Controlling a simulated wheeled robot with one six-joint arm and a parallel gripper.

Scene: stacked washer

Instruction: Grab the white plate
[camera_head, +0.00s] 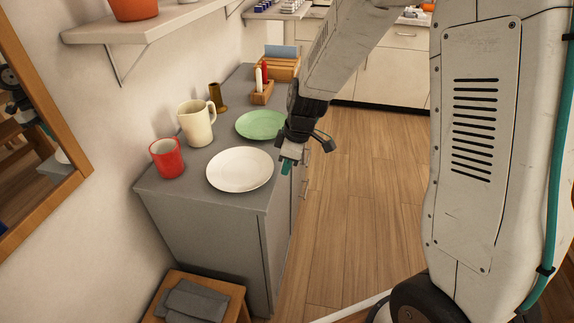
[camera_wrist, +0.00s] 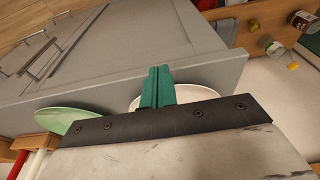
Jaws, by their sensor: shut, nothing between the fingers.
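The white plate (camera_head: 240,169) lies flat on the grey cabinet top, near its front end, in the head view. In the wrist view only part of its rim (camera_wrist: 200,93) shows, behind my fingers and the dark bar of my wrist. My gripper (camera_head: 287,167) is just right of the plate, by the cabinet's right edge, with its teal fingertips pointing down. In the wrist view the teal fingers (camera_wrist: 158,86) are together with nothing between them. Whether they touch the plate or cabinet cannot be told.
A green plate (camera_head: 262,124) lies behind the white one. A red mug (camera_head: 167,158) and a cream pitcher (camera_head: 195,124) stand to its left near the wall. A brown bottle (camera_head: 217,97) and a wooden caddy (camera_head: 262,93) stand farther back. The floor right of the cabinet is clear.

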